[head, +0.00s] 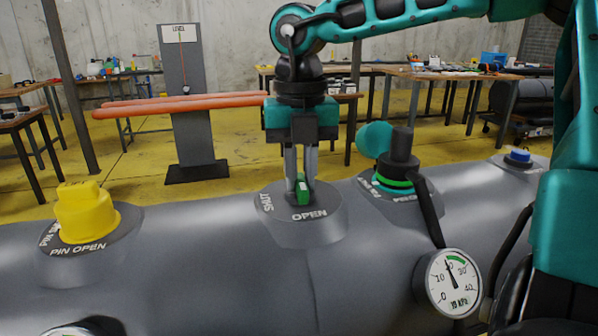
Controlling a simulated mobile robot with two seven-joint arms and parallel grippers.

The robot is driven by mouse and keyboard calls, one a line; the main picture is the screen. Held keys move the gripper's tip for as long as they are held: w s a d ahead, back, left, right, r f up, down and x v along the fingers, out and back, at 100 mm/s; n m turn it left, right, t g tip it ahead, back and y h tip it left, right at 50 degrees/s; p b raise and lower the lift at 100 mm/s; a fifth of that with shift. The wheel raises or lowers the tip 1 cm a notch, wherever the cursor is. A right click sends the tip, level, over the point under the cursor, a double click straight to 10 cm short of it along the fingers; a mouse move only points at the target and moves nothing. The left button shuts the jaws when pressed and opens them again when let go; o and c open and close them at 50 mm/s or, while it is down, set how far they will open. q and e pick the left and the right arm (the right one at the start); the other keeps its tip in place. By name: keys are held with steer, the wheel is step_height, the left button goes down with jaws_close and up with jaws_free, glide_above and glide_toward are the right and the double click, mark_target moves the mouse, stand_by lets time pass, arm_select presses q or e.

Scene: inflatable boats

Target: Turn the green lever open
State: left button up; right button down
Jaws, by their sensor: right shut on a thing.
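The green lever (302,190) stands on a round grey base (327,228) on top of the grey boat tube (240,285). The base carries the words "SHUT" at its left and "OPEN" at its front. The lever's near end points toward the front, close to the "OPEN" word. My right gripper (301,184) comes straight down from above, with its fingers shut on the lever from both sides. The fingers hide part of the lever. My left gripper is not in view.
A yellow cap (84,212) marked "PIN OPEN" sits at left. A black hose fitting (399,160) with a green ring stands close at right, with a pressure gauge (447,283) below. A blue cap (517,156) is far right. A level post (187,95) stands behind.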

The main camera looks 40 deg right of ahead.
mark_target(301, 178)
steer(key=shift+n, duration=0.7)
steer(key=c, duration=1.1)
jaws_free()
steer(key=shift+r, duration=0.1)
step_height(301, 178, up, 13)
steer(key=p, duration=0.3)
